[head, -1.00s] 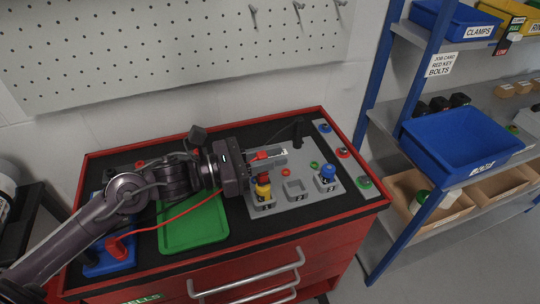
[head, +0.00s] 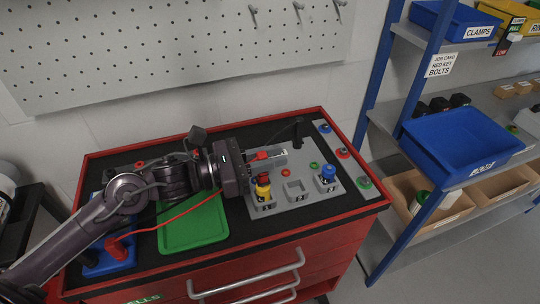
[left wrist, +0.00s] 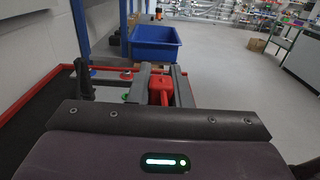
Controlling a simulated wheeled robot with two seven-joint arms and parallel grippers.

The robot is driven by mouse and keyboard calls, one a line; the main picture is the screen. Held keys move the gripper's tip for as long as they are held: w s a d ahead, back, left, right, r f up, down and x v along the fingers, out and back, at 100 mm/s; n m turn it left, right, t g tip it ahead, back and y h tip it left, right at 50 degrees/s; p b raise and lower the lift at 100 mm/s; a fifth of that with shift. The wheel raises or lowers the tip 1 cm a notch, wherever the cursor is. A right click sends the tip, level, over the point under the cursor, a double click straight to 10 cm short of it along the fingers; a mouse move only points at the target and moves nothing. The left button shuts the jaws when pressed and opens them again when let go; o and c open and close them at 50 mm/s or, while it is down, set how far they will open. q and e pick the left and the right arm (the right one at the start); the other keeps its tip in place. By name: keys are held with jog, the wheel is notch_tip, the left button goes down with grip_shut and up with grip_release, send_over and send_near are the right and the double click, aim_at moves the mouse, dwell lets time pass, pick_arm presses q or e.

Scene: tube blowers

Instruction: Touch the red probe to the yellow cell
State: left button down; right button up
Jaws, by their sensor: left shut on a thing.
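My left gripper (head: 268,156) is shut on the red probe (head: 261,155), which also shows between the fingers in the left wrist view (left wrist: 160,92). A red cable runs from it to the left. The yellow cell (head: 263,187) stands upright in the left socket of a grey board (head: 295,210), just below and in front of the fingers in the head view. The probe appears above the cell; whether its tip touches the cell is hidden. My right gripper is not in view.
A blue cell (head: 328,172) stands in the right socket, and the middle socket (head: 295,190) is empty. A black post (head: 298,132) rises behind. A green tray (head: 194,224) lies at left. A blue base (head: 108,262) holds a red plug.

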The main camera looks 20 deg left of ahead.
pick_arm(q)
jog(key=shift+f, duration=0.1)
jog(key=shift+r+p, duration=0.95)
jog(key=shift+r, duration=1.65)
